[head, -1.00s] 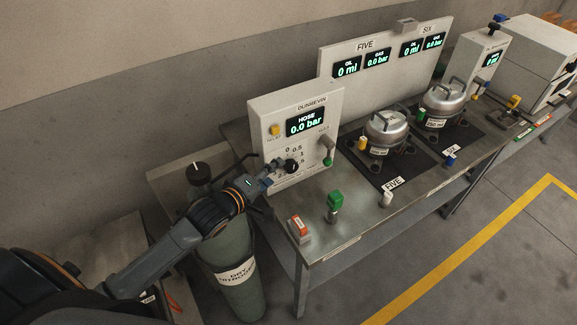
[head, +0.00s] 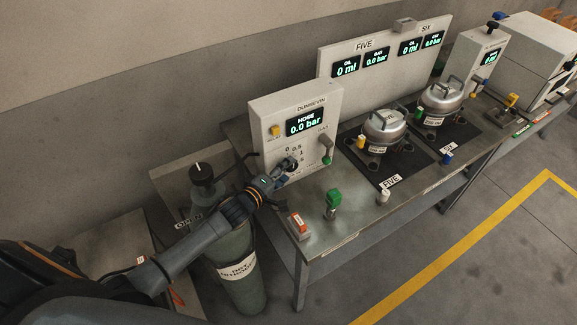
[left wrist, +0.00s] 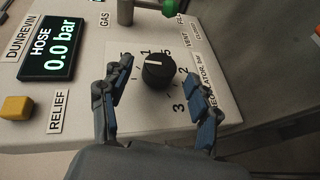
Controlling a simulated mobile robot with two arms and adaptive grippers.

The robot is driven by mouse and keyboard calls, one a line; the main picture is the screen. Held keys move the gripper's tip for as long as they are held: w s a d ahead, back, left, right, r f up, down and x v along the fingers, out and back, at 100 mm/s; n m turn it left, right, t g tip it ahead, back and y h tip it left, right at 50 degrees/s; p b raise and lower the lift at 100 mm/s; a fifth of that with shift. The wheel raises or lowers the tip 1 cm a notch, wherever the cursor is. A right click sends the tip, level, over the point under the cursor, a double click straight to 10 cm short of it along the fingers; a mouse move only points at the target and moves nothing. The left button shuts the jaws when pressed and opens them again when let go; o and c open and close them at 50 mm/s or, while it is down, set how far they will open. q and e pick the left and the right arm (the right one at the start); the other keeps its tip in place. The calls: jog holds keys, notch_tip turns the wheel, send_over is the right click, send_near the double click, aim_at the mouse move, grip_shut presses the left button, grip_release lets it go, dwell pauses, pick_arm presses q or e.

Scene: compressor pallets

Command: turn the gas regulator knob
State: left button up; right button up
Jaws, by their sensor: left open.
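The gas regulator knob (left wrist: 158,72) is round and black on the white Dunrevin panel (left wrist: 140,25). Its pale pointer line is near the 1 mark. In the head view the knob (head: 291,163) is low on the panel front, partly hidden by my gripper. My left gripper (head: 278,176) is at the panel in the head view. In the left wrist view its blue-padded fingers (left wrist: 158,78) are spread, one on each side of the knob, with gaps showing between pads and knob. The hose display (left wrist: 51,48) reads 0.0 bar. My right gripper is not in view.
The yellow relief button (left wrist: 15,107) and green-tipped gas valve handle (head: 327,150) are near the knob. A red-orange block (head: 299,222) and a green-topped fitting (head: 333,201) stand on the bench (head: 345,225). A nitrogen cylinder (head: 235,285) stands below my arm.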

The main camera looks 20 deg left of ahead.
pick_arm(q)
jog(key=shift+x, duration=0.95)
jog(key=c, duration=1.2)
jog(key=shift+o, duration=0.2)
